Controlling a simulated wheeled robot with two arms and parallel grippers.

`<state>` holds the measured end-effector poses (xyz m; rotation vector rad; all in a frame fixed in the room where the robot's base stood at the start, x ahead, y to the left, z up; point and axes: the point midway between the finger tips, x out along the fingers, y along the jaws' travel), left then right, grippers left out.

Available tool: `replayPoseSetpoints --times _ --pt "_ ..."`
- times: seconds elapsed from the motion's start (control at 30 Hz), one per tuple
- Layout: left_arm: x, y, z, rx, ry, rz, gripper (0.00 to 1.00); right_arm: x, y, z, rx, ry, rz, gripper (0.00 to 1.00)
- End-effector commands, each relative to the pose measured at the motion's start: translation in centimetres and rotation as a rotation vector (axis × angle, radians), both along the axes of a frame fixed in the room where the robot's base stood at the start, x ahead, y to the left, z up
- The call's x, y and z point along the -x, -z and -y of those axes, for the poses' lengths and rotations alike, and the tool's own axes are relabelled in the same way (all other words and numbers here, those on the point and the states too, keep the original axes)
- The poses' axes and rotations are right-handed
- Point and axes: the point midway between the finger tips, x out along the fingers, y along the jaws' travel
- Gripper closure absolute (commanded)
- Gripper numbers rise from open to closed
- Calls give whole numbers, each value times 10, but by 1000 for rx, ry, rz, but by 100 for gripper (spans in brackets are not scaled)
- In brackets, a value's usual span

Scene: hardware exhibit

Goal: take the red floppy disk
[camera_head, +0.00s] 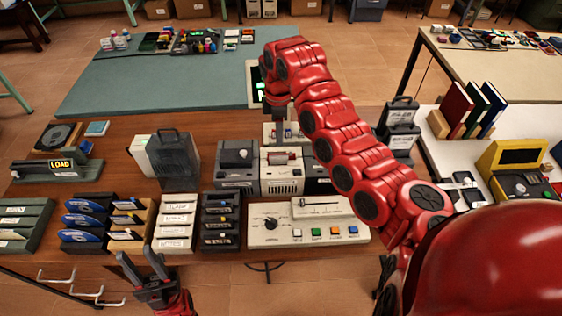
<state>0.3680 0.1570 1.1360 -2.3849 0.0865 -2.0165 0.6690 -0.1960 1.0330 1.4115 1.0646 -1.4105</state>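A small reddish flat item (280,158) shows at the top of the middle beige drive unit (282,179); it may be the red floppy disk, but it is too small to be sure. My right gripper (281,132) points down just behind and above this unit. Its fingers are small and partly hidden by my red arm, so I cannot tell whether they are open or hold anything. My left gripper (141,261) is open and empty, low at the table's front edge, in front of the disk racks.
Racks with blue disks (85,219) and white-labelled trays (175,222) line the front left. A control panel (305,225) with coloured buttons lies front centre. Dark drive units flank the beige one. A grey carry case (176,158) stands behind. A white table (440,150) is at right.

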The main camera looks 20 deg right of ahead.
Motion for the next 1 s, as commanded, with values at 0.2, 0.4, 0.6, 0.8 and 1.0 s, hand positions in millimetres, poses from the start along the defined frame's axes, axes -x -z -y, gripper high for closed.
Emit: replayPoseSetpoints --times 0.2,0.4,0.6,0.8,1.0 --pt "0 -3 0 0 0 0 60 1 33 -2 -4 2 -3 60" --pt "0 -12 0 0 0 0 60 1 55 0 -1 1 -6 60" --pt "0 -22 0 0 0 0 60 -1 65 1 2 1 -5 60" --pt "0 -41 0 0 0 0 60 -3 92 1 2 0 -8 60" --pt "0 -43 0 0 0 0 60 -5 110 2 1 3 0 60"
